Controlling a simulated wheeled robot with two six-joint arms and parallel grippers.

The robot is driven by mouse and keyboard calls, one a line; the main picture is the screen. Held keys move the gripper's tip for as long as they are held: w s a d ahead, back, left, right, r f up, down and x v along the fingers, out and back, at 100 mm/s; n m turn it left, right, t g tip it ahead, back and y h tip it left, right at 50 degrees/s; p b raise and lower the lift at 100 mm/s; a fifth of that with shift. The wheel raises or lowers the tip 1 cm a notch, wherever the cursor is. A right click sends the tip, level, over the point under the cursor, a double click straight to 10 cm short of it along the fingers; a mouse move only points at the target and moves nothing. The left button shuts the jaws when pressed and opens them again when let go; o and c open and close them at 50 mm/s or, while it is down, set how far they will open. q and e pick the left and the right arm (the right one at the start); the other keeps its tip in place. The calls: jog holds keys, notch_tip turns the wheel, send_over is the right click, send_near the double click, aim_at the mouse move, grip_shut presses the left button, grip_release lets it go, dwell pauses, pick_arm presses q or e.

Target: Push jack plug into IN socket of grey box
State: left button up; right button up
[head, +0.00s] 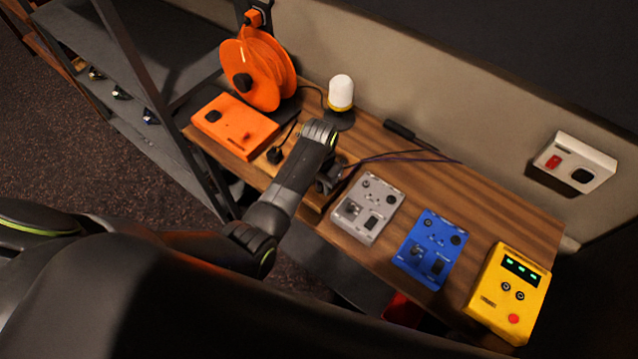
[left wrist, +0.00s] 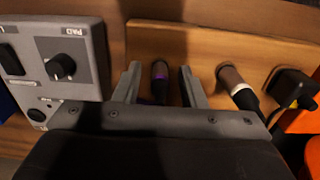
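The grey box (head: 367,207) stands on the desk to the right of my left gripper (head: 330,182); it also shows at the left of the left wrist view (left wrist: 85,60). Which of its sockets is IN cannot be read. A dark jack plug with a purple ring (left wrist: 160,82) lies on a wooden board. My left gripper (left wrist: 162,88) is open, with one finger on each side of this plug and gaps showing between. In the head view the arm hides the plug. My right gripper is in neither view.
A second plug with a brownish body (left wrist: 235,85) and a black mains plug (left wrist: 292,88) are close by on the wooden board (left wrist: 205,45). A blue box (head: 431,250) and yellow box (head: 508,292) stand right of the grey box. An orange box (head: 235,127) is left.

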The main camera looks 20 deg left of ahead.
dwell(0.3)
pick_arm(q)
grip_shut()
jog(key=shift+r, duration=0.15)
jog(key=shift+r, duration=2.85)
